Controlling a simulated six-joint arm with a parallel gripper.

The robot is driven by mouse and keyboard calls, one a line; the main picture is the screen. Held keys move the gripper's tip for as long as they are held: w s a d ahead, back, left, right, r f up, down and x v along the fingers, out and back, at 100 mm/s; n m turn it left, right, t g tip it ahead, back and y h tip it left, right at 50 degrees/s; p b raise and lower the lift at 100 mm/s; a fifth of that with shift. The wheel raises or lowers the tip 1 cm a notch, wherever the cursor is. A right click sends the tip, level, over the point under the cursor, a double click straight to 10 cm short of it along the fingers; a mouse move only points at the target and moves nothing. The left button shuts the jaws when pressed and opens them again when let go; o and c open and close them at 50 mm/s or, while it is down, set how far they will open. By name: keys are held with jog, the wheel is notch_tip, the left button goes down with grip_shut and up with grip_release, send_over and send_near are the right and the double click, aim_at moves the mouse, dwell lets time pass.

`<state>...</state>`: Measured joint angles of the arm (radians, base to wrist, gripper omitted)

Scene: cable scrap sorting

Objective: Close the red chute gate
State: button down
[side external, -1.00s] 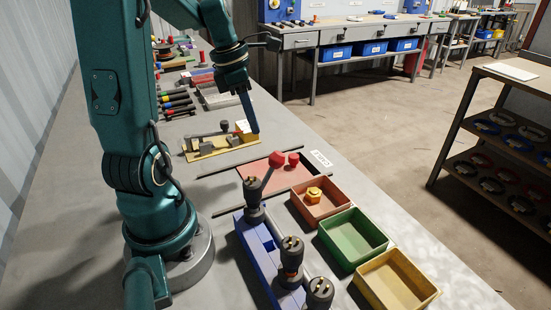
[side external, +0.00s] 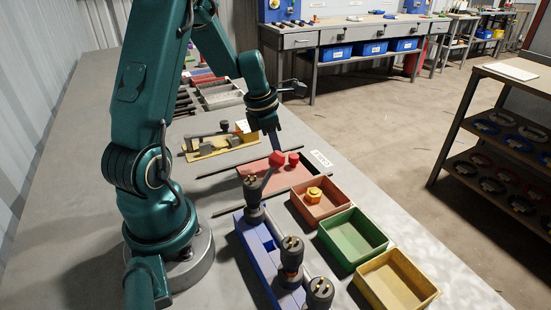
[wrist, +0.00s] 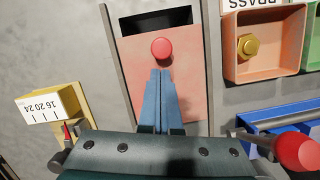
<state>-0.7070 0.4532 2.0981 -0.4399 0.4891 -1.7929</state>
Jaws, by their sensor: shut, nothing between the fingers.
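The red chute gate (wrist: 190,80) is a flat pinkish-red plate between two dark rails, also in the side view (side external: 292,175). Its round red knob (wrist: 162,48) stands near one edge and shows in the side view too (side external: 293,158). A dark opening (wrist: 155,20) lies uncovered beyond the knob-side edge of the plate. My gripper (wrist: 162,72) is shut and empty, with its blue-grey fingertips over the plate just short of the knob; I cannot tell whether they touch. In the side view my gripper (side external: 278,142) comes down behind a red lever ball.
The red bin (side external: 305,208) holds a brass nut (side external: 314,193); green (side external: 350,256) and yellow (side external: 412,270) bins follow. A blue fixture (side external: 258,250) with a red-balled lever (side external: 277,158) stands close beside the gate. A yellow gauge (side external: 207,153) sits on the other side.

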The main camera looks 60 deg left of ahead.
jog(key=shift+w+d, duration=0.1)
jog(key=shift+w, duration=0.15)
jog(key=shift+w, duration=0.1)
jog(key=shift+w, duration=2.2)
